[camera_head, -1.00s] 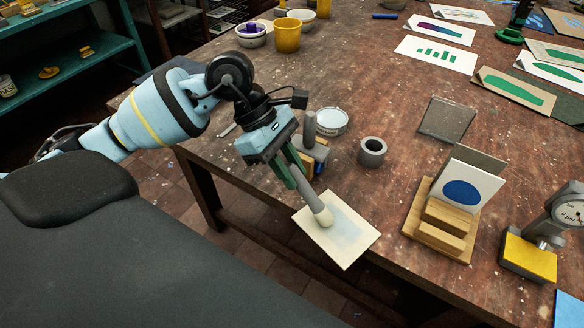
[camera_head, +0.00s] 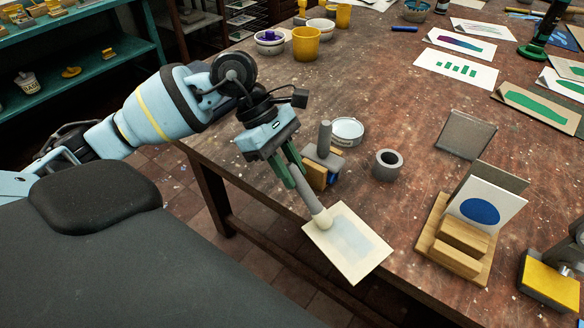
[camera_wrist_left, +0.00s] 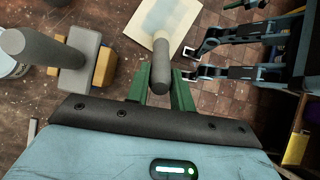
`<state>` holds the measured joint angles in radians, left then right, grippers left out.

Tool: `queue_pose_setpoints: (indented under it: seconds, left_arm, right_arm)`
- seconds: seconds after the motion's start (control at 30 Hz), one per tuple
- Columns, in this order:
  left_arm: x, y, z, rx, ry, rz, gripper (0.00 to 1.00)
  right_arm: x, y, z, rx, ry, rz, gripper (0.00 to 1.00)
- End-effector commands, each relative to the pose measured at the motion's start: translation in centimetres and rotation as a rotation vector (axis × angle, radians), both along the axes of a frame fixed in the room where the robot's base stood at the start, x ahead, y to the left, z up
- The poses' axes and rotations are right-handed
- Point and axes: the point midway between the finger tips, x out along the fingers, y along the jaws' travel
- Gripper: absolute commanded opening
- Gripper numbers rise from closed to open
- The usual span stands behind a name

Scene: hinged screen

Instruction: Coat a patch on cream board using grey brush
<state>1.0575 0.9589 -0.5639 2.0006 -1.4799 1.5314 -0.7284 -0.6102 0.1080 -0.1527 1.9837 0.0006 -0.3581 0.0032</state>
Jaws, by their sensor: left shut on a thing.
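My left gripper (camera_head: 293,180) is shut on the grey brush (camera_head: 308,197), which points down and to the right. Its pale, rounded head is at the upper left part of the cream board (camera_head: 376,258); whether it touches the surface is hard to tell. The board lies near the table's front edge and has a pale blue patch (camera_head: 352,238) in its middle. The left wrist view shows the brush (camera_wrist_left: 160,65) between the green fingers, with its end over the board (camera_wrist_left: 140,30).
A wooden stand (camera_head: 455,250) holds a card with a blue disc.

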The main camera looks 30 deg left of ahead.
Motion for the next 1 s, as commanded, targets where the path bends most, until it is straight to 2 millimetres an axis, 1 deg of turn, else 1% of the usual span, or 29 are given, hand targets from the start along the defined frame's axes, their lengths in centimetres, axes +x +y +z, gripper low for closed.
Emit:
queue_pose_setpoints:
  seconds: [0.23, 0.63, 1.0]
  left_arm:
    - [-0.2, -0.4, 0.0, 0.0, 0.001, -0.001, 0.0]
    - [-0.9, -2.6, 0.0, -0.001, -0.001, -0.001, 0.0]
    - [-1.0, -2.8, 0.0, -0.001, 0.001, 0.001, 0.0]
  right_arm:
    - [0.1, -0.1, 0.1, -0.003, -0.002, 0.005, 0.36]
    - [0.4, -0.3, 0.6, -0.006, -0.011, 0.01, 0.36]
    - [0.4, -0.2, 0.6, -0.006, -0.012, 0.008, 0.36]
